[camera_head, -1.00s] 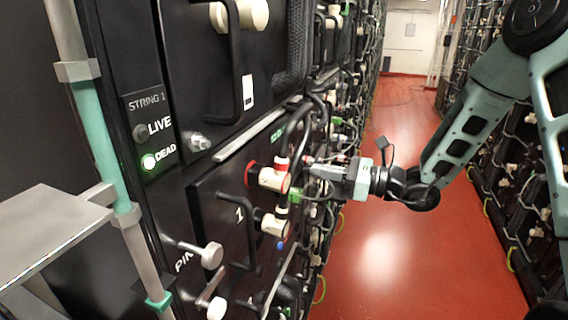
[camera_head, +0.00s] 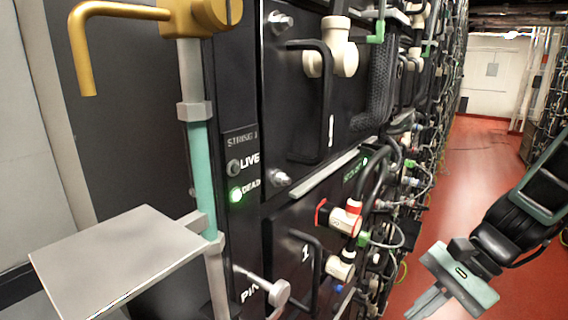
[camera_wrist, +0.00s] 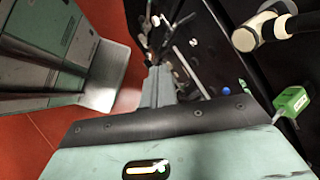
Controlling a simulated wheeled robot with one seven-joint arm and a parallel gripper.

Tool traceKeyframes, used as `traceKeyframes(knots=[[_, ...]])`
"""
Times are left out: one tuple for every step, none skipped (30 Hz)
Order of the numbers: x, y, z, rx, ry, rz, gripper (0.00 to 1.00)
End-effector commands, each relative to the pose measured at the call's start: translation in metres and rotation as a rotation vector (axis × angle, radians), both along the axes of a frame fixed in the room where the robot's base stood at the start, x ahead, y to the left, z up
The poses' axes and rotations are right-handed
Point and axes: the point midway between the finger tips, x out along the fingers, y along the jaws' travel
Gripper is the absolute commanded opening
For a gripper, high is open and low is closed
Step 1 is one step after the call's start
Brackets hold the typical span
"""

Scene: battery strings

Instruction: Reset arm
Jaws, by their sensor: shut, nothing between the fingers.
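My gripper (camera_head: 426,304) is at the lower right in the head view, over the red floor and apart from the battery rack. Its fingers are together and hold nothing. In the wrist view the shut fingers (camera_wrist: 158,86) point up the picture, with a cream connector (camera_wrist: 262,30) and a green tag (camera_wrist: 292,101) to their right. My arm (camera_head: 510,225) reaches in from the right edge, folded down towards the gripper.
The black battery rack (camera_head: 291,240) has a lit green DEAD lamp (camera_head: 235,195), cream connectors (camera_head: 345,218) and cables facing the aisle. A metal shelf plate (camera_head: 120,262) and a brass handle (camera_head: 120,12) stand at left. The red aisle floor (camera_head: 470,170) is clear.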

Motion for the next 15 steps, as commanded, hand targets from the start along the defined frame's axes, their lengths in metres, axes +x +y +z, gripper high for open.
traceKeyframes(knots=[[-0.010,-0.011,-0.002,-0.096,-0.059,0.102,0.00],[-0.014,-0.019,-0.003,-0.154,-0.096,0.162,0.00],[-0.018,-0.029,-0.004,-0.227,-0.145,0.240,0.00],[-0.020,-0.037,-0.004,-0.278,-0.182,0.296,0.00],[-0.020,-0.044,-0.003,-0.324,-0.217,0.348,0.00],[-0.020,-0.052,-0.002,-0.379,-0.264,0.413,0.00],[-0.020,-0.058,-0.001,-0.418,-0.297,0.458,0.00],[-0.019,-0.064,0.001,-0.453,-0.329,0.500,0.00],[-0.017,-0.070,0.004,-0.495,-0.371,0.553,0.00],[-0.016,-0.074,0.006,-0.525,-0.401,0.593,0.00],[-0.014,-0.077,0.008,-0.553,-0.431,0.629,0.00],[-0.011,-0.082,0.011,-0.588,-0.469,0.674,0.00],[-0.010,-0.085,0.014,-0.613,-0.497,0.710,0.00],[-0.008,-0.087,0.017,-0.636,-0.526,0.742,0.00],[-0.004,-0.090,0.021,-0.666,-0.564,0.785,0.00]])
